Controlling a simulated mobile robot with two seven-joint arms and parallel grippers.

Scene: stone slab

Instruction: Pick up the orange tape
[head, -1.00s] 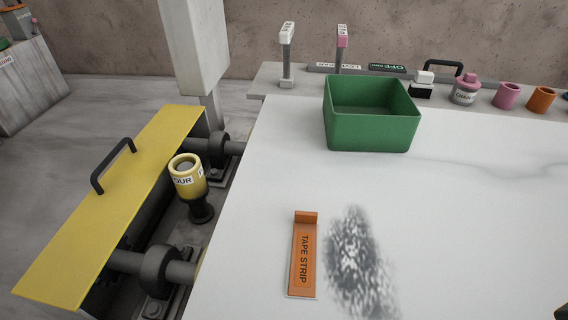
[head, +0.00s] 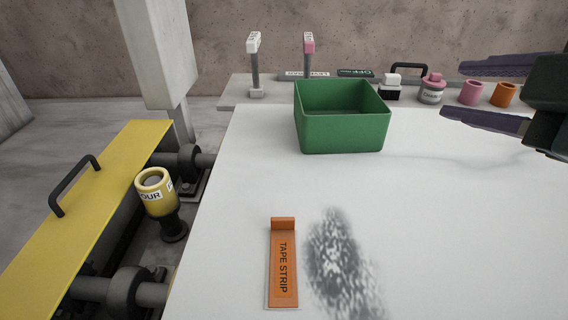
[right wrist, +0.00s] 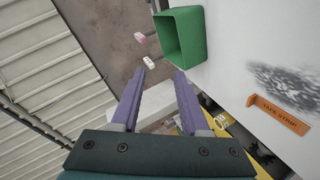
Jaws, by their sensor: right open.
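The orange tape strip (head: 283,264), labelled "TAPE STRIP", lies flat on the white slab (head: 450,220) near its left edge, with a raised tab at its far end. It also shows in the right wrist view (right wrist: 280,115), at the right. My right gripper (head: 447,91) is in the upper right of the head view, above the slab and well apart from the tape. In the right wrist view its two purple fingers (right wrist: 163,68) are spread with nothing between them. My left gripper is not in view.
A green open box (head: 343,131) stands on the slab's far part. A dark grey speckled patch (head: 338,262) lies right of the tape. A yellow cover with a handle (head: 95,210) and a yellow jar (head: 155,192) are left of the slab. The slab's right side is clear.

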